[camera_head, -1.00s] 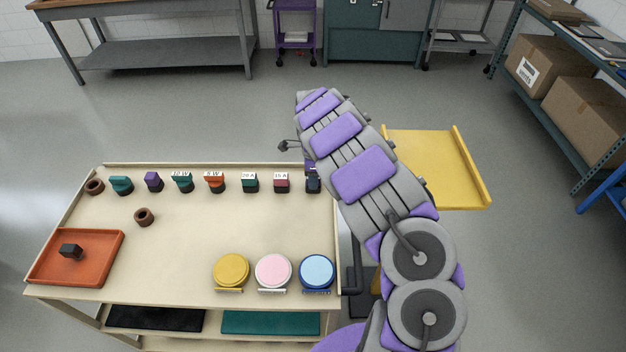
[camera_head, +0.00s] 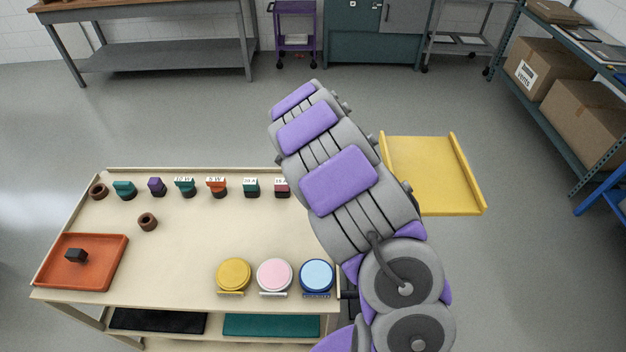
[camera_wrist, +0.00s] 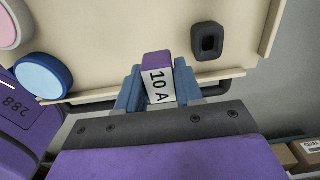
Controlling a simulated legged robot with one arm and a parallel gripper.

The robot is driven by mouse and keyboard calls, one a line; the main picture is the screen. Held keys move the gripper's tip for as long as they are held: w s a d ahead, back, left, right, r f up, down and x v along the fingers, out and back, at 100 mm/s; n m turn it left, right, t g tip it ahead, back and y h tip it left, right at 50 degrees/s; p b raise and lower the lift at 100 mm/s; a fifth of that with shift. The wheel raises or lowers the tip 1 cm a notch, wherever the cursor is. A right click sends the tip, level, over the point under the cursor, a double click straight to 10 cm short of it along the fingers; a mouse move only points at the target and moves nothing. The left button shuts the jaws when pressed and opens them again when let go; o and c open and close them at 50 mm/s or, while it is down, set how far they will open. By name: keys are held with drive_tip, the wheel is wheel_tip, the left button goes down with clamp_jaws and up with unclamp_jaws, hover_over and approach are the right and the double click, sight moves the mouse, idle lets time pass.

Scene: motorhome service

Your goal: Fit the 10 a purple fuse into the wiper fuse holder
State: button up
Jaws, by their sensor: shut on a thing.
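In the wrist view my gripper (camera_wrist: 158,88) is shut on the purple fuse (camera_wrist: 157,60), which has a white label reading 10 A. The fuse sits between the two blue fingers, held at the table's right edge rail. A dark block with an open slot (camera_wrist: 208,41) stands apart from it on the table near the back right corner. I cannot tell whether this block is the wiper fuse holder. In the head view my arm hides the gripper, the fuse and this block.
The table (camera_head: 200,240) bears a row of pieces, including a 20 A fuse (camera_head: 251,184) and a partly hidden 15 A fuse (camera_head: 282,184). An orange tray (camera_head: 105,275) holds a dark block. Yellow, pink and blue discs (camera_head: 316,273) line the front. A yellow platform (camera_head: 440,175) is right.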

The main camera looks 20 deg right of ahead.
drive_tip(key=s+a+r+p, duration=0.1)
drive_tip(key=s+a+p, duration=0.1)
drive_tip(key=s, duration=0.6)
drive_tip(key=shift+a+r, duration=0.2)
drive_tip(key=shift+a, duration=0.55)
drive_tip(key=shift+s, duration=0.1)
drive_tip(key=w+a+r+n, duration=0.3)
drive_tip(key=r+n, duration=0.1)
drive_tip(key=n, duration=0.7)
drive_tip(key=w+a+r+n, duration=0.3)
drive_tip(key=w+r+n, duration=0.1)
drive_tip(key=n, duration=0.7)
drive_tip(key=shift+r+n, duration=0.15)
drive_tip(key=shift+n, duration=0.15)
drive_tip(key=shift+a, duration=0.1)
